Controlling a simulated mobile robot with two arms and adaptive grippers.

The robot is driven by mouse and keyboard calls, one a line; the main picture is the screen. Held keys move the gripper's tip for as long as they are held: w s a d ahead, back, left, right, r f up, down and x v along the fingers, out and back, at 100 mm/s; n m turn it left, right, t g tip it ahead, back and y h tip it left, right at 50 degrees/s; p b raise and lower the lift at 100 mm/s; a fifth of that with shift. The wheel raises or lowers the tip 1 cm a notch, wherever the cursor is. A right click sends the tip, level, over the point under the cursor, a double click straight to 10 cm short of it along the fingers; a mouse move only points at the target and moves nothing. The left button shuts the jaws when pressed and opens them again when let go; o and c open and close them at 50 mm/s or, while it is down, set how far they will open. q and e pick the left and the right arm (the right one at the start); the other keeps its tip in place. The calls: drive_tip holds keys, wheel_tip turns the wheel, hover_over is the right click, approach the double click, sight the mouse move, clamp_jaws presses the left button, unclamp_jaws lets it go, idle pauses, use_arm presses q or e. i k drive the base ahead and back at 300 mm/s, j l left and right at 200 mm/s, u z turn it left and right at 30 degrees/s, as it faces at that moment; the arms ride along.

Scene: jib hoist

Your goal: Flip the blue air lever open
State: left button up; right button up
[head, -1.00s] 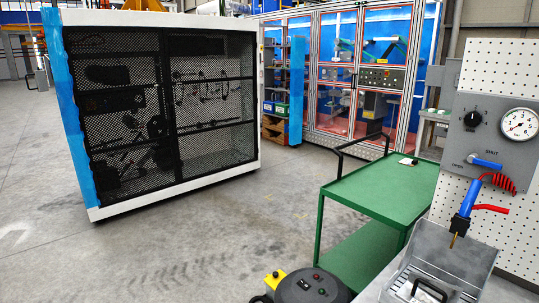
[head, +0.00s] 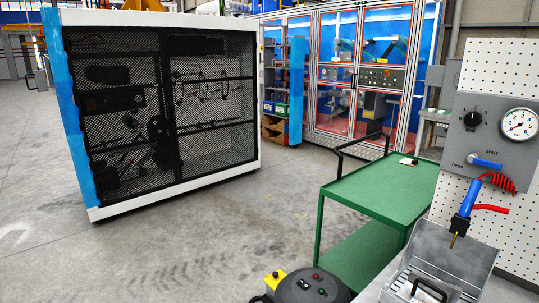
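The blue air lever (head: 486,163) sits on the grey control panel (head: 503,135) at the right edge of the head view. It lies roughly level, its grip pointing right from its pivot. The word SHUT is above it and a smaller label, probably OPEN, is at its left. A black knob (head: 473,120) and a round white gauge (head: 519,124) are above the lever. Neither of my grippers shows in this view.
Below the panel hang a blue-handled tool (head: 471,196) and a red coiled hose (head: 500,182). A grey metal tray (head: 455,255) stands under them. A green cart (head: 385,190) is left of it. A mesh-fronted cabinet (head: 165,110) stands left, with open floor (head: 240,230) before it.

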sight(473, 157)
drive_tip(key=z, duration=1.25)
